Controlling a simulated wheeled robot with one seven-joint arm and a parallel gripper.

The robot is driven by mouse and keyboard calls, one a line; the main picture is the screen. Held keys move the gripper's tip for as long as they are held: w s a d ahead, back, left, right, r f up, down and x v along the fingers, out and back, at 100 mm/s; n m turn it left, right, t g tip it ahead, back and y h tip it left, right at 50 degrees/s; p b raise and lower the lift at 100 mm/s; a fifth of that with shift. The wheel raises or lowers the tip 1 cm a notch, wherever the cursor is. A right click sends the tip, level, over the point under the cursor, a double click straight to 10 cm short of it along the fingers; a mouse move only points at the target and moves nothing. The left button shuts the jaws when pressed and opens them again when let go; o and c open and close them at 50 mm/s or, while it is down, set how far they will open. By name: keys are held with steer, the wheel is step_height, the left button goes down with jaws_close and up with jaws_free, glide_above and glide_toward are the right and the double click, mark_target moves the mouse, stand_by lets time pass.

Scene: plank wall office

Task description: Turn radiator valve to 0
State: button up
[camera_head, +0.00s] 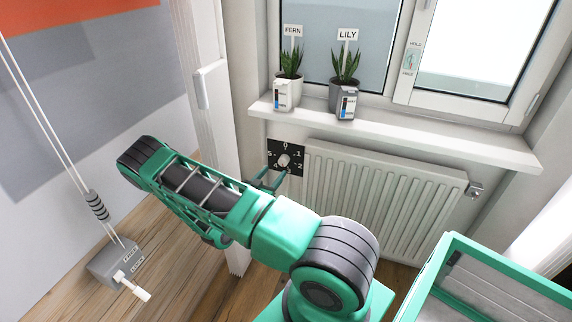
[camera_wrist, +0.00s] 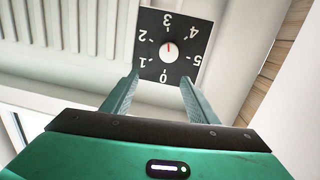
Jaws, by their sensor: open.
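The radiator valve is a round white knob (camera_wrist: 169,51) on a square black dial plate (camera_wrist: 172,38) numbered 0 to 5. In the wrist view the plate appears upside down, and the knob's red mark points at 3. In the head view the knob (camera_head: 284,160) and plate (camera_head: 271,147) are at the radiator's upper left, with 0 at the top; the 3 is hidden there. My gripper (camera_head: 274,178) is open and empty, its fingers reaching toward the plate's lower part. In the wrist view my gripper (camera_wrist: 159,78) frames the plate's 0 side, its fingertips apart from the knob.
The white radiator (camera_head: 370,195) is right of the dial, under a windowsill (camera_head: 400,132). Plants labelled FERN (camera_head: 289,88) and LILY (camera_head: 345,92) stand on the sill. A grey box (camera_head: 113,262) with cords is at left. A green-rimmed tray (camera_head: 500,275) is at lower right.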

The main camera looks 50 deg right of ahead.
mark_target(282, 163)
steer(key=w+d+f, duration=0.1)
steer(key=d, duration=0.2)
steer(key=w+d+f+n+t, duration=0.1)
steer(key=w+d, duration=0.1)
steer(key=d, duration=0.2)
steer(key=w+d+f+t, duration=0.1)
steer(key=d, duration=0.2)
steer(key=shift+w+d+f+n, duration=0.1)
steer(key=shift+w+d+n, duration=0.2)
steer(key=shift+w+n, duration=0.1)
steer(key=shift+c, duration=0.3)
